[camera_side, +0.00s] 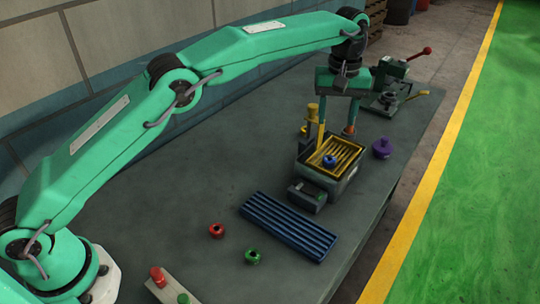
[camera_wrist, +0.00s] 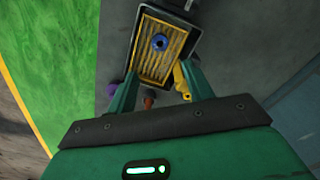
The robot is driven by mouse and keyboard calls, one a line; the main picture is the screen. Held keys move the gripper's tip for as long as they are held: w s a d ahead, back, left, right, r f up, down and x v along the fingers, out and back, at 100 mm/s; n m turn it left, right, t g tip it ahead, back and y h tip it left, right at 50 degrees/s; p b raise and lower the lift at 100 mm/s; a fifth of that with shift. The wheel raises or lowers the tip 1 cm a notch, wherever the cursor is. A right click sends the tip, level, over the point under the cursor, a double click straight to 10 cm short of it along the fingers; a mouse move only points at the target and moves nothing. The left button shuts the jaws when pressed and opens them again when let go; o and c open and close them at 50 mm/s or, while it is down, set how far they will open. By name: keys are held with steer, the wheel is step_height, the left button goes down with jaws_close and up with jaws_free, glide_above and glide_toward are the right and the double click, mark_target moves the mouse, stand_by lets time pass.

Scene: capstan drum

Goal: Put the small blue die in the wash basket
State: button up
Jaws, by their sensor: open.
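The small blue die (camera_side: 329,161), round with a dark hole in its top, rests on the slats of the yellow wash basket (camera_side: 345,152). The basket sits in a dark tub. In the wrist view the die (camera_wrist: 159,42) lies inside the basket (camera_wrist: 147,72), toward its far end. My gripper (camera_side: 337,118) is open and empty, above and behind the basket in the side view. In the wrist view its fingers (camera_wrist: 157,75) show on both sides of the basket's near end, with nothing between them and the die apart from them.
A yellow post (camera_side: 312,124) stands close behind the tub. A purple knobbed piece (camera_side: 382,148) is to its right. A blue ribbed tray (camera_side: 290,226), a red piece (camera_side: 216,230) and a green piece (camera_side: 252,256) lie in front. A red-handled device (camera_side: 392,75) stands behind.

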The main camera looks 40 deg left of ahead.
steer(key=s+a+r+m+t, duration=0.3)
steer(key=s+a+r, duration=1)
steer(key=a, duration=0.2)
steer(key=s+a+f+m+t, duration=0.1)
steer(key=s+a+f, duration=0.1)
steer(key=s, duration=0.5)
steer(key=s+a+f+m, duration=0.1)
steer(key=s+a+f, duration=0.2)
steer(key=s, duration=0.5)
steer(key=s+a+f+m+t, duration=0.1)
steer(key=s+a+f, duration=0.2)
steer(key=s, duration=0.5)
steer(key=shift+a+m+t, duration=0.3)
steer(key=shift+a+m, duration=0.1)
steer(key=shift+a, duration=0.25)
